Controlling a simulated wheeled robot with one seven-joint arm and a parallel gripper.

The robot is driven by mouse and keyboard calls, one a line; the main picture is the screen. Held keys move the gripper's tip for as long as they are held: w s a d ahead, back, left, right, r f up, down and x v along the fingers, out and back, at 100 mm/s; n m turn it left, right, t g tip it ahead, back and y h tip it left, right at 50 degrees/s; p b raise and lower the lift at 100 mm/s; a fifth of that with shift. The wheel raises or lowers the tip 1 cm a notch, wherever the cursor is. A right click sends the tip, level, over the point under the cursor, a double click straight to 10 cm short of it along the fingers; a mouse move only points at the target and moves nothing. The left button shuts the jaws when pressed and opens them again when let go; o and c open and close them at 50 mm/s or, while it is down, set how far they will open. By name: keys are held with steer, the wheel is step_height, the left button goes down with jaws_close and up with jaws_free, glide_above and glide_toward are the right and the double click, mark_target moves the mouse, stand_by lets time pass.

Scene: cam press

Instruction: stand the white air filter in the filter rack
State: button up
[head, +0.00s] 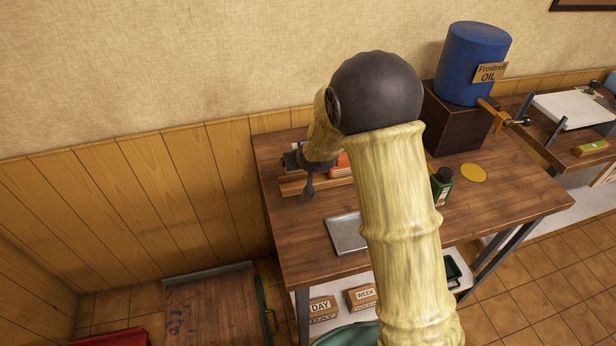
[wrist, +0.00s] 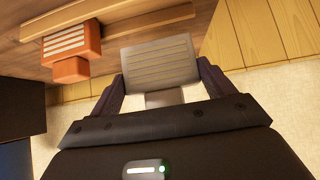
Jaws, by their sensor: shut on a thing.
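The white air filter (wrist: 160,62), a pale ribbed panel, is between the two fingers of my gripper (wrist: 160,84) in the wrist view. My gripper is shut on it. The filter rack (wrist: 120,28) is a wooden rail across the top of that view, and it shows in the head view (head: 292,186) at the table's back left. An orange filter (wrist: 72,52) is at the rack beside the white one; its edge shows in the head view (head: 341,167). In the head view my gripper (head: 312,175) is over the rack's left end. I cannot tell whether the white filter touches the rack.
A grey plate (head: 345,234) lies on the table (head: 290,235). A green bottle (head: 441,186) and yellow disc (head: 472,172) are right of my arm. A blue oil drum (head: 474,65) stands on a dark box behind them. The wall is close behind the rack.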

steer(key=shift+f, duration=1.3)
steer(key=shift+f+p, duration=0.4)
steer(key=shift+f, duration=1.65)
steer(key=shift+f, duration=0.1)
steer(key=o, duration=1)
steer(key=b+v, duration=0.1)
steer(key=v, duration=1.1)
steer(key=shift+b, duration=0.35)
